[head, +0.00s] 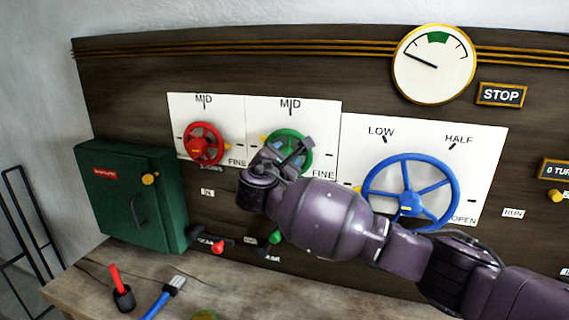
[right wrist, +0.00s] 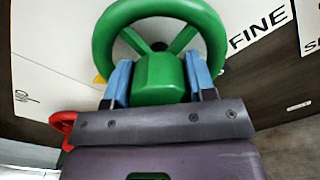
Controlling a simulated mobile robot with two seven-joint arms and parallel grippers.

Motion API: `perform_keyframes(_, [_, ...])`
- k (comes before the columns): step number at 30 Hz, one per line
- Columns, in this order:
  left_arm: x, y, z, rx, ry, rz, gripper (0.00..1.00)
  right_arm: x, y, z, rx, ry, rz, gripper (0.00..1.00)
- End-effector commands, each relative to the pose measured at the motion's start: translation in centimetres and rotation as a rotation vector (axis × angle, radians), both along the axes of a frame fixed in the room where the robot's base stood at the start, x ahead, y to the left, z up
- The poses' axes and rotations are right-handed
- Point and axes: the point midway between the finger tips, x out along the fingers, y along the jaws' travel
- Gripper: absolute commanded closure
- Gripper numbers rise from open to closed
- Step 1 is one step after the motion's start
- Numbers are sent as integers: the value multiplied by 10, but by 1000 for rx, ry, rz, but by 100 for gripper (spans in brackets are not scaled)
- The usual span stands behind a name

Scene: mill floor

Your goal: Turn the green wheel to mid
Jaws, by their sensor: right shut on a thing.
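The green wheel (head: 307,147) is on the middle white plate (head: 325,125), with MID marked above it and FINE at lower right. A bit of yellow, perhaps its pointer, shows at the wheel's left side, away from the MID mark. My right gripper (head: 288,158) is in front of the wheel and covers much of it. In the right wrist view the gripper (right wrist: 158,82) has its blue pads on both sides of a green block on the wheel (right wrist: 108,32), shut on it. My left gripper is not in view.
A red wheel (head: 204,145) sits close on the left and a larger blue wheel (head: 447,190) on the right. A round gauge (head: 434,72) hangs above. Below are levers with red (head: 218,247) and green (head: 275,237) knobs. A green box (head: 125,205) stands left.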

Motion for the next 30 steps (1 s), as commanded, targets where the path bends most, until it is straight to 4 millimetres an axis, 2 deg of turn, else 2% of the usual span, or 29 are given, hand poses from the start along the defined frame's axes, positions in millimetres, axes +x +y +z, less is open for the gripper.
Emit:
perform_keyframes(1, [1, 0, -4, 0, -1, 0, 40, -1, 0, -5, 43, -9, -1, 73])
perform_keyframes(30, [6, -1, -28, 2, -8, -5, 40, 0, 1, -4, 875, -277, -2, 73])
